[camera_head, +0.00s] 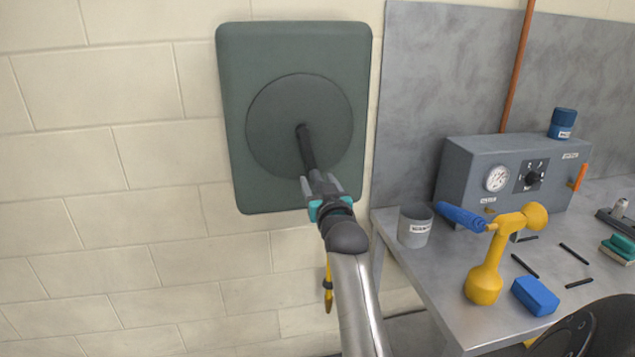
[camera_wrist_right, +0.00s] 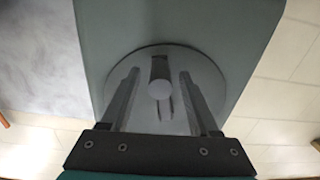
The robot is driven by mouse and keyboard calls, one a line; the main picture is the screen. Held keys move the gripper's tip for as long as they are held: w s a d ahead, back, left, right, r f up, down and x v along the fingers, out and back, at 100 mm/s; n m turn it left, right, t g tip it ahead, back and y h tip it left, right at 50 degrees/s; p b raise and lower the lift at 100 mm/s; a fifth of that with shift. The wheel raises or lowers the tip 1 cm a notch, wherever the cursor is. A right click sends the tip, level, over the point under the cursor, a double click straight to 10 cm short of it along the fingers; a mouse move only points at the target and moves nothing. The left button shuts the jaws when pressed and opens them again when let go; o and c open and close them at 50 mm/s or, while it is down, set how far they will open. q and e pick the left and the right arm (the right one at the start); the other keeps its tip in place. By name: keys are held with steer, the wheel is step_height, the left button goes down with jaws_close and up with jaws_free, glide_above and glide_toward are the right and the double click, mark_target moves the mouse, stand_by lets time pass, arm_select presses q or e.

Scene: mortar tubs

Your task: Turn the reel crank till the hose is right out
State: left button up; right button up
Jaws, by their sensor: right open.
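The reel (camera_head: 235,110) is a dark green rounded box on the wall with a round disc (camera_head: 270,125) on its front. A dark crank handle (camera_head: 307,148) sticks out from the disc towards me. My right gripper (camera_head: 319,184) is open at the handle's near end. In the right wrist view the handle's round end (camera_wrist_right: 160,90) shows between the two spread fingers of the right gripper (camera_wrist_right: 158,73), with gaps on both sides. A yellow piece (camera_head: 328,290) hangs below, partly behind my arm; it may be the hose end. My left gripper is out of view.
To the right, a metal bench (camera_head: 440,290) carries a grey box with a gauge (camera_head: 515,170), a grey cup (camera_head: 414,226), a yellow tool (camera_head: 487,280), a blue block (camera_head: 535,296) and dark rods. The block wall (camera_head: 120,200) left of the reel is clear.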

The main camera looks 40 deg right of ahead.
steer(key=shift+w+d, duration=0.3)
steer(key=shift+w, duration=0.2)
jaws_close()
stand_by(1.3)
